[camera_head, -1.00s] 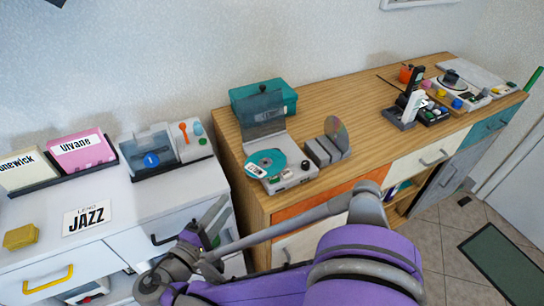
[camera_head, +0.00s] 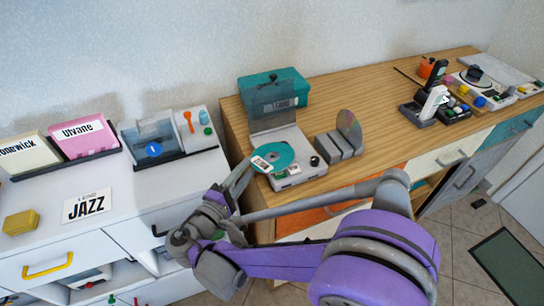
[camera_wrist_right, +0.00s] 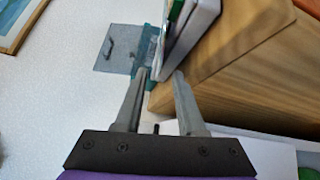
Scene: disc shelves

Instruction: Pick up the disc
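A teal disc (camera_head: 281,153) with a white label lies on the open disc player (camera_head: 300,172), at the front left edge of the wooden cabinet. The player's grey translucent lid (camera_head: 270,118) stands raised behind it. My right gripper (camera_head: 243,177) is just left of the disc, its fingers pointing up toward the disc's near left edge. In the right wrist view the gripper (camera_wrist_right: 160,78) is open, with a gap between its fingers and nothing clearly held. The player (camera_wrist_right: 188,35) shows edge-on past the fingertips there; the disc is hard to make out. My left gripper is not in view.
A grey rack (camera_head: 338,147) with an upright shiny disc (camera_head: 350,126) stands right of the player. A teal box (camera_head: 274,88) is behind the lid. The white cabinet (camera_head: 130,195) at left carries cases and a JAZZ sign (camera_head: 87,205). The wooden top (camera_head: 375,108) has clear space.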

